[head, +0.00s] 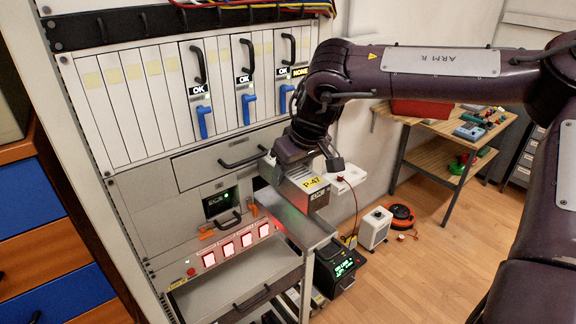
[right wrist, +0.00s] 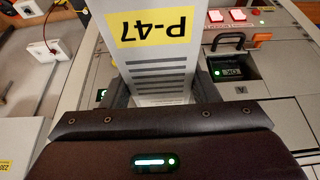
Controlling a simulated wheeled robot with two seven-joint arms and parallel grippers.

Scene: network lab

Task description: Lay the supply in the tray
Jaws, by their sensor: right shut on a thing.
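The supply (head: 316,201) is a grey metal box with a yellow P-47 label. My right gripper (head: 308,172) is shut on it and holds it in front of the rack, above a narrow grey metal ledge. In the right wrist view the supply (right wrist: 160,72) points away between the fingers, its label upside down. A shallow grey tray-like surface (head: 238,284) with a dark handle stands out low at the rack front; I cannot tell for sure that it is the tray. The supply's lower end overlaps the ledge in the picture, so contact is unclear. My left gripper is out of view.
The rack has blue levers (head: 249,108), a closed drawer (head: 228,158), a unit with a green display (head: 221,203) and lit red buttons (head: 228,250). A black device (head: 338,271), a white box (head: 375,228) and an orange round thing (head: 401,215) stand right. A wooden bench (head: 440,130) is behind.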

